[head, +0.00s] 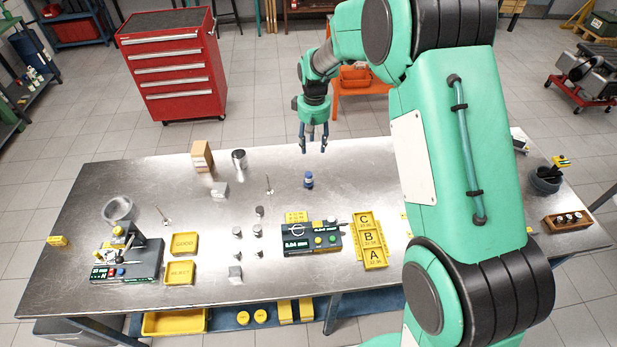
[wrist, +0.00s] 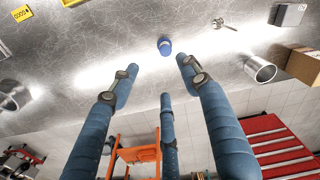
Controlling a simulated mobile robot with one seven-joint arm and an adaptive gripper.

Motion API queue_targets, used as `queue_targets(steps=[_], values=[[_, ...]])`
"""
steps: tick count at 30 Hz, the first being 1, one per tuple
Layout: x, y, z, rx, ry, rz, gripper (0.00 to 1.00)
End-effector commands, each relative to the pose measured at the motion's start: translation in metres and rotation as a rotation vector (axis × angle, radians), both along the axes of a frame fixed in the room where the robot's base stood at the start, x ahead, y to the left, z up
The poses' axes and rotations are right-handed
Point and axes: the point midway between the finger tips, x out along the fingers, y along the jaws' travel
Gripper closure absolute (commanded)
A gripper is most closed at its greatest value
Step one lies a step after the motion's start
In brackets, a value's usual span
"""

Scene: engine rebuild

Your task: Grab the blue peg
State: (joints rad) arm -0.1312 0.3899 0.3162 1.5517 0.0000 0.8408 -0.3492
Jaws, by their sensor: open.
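The blue peg (head: 308,180) stands on the metal table, near its back middle. It also shows in the wrist view (wrist: 165,46), seen from its top end, just beyond the fingertips. My gripper (head: 314,148) hangs with its fingers pointing down, above and behind the peg. In the wrist view my gripper (wrist: 160,72) has its blue fingers spread apart, with nothing between them. The fingers do not touch the peg.
A metal cup (head: 239,162) and a cardboard box (head: 202,156) stand left of the peg. A green-and-black gauge unit (head: 312,239) and a yellow lettered tray (head: 369,240) are in front. Small metal cylinders (head: 259,211) stand front left. The table around the peg is clear.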

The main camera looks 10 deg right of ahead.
Motion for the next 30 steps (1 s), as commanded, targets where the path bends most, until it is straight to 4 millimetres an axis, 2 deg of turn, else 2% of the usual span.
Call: queue_targets(steps=[3, 9, 23, 30], values=[[0.012, 0.007, -0.025, -0.004, 0.022, 0.022, 0.53], [0.021, 0.012, -0.049, -0.006, 0.040, 0.043, 0.53], [0.023, 0.013, -0.055, -0.007, 0.043, 0.047, 0.53], [0.022, 0.013, -0.071, -0.007, 0.043, 0.047, 0.53]])
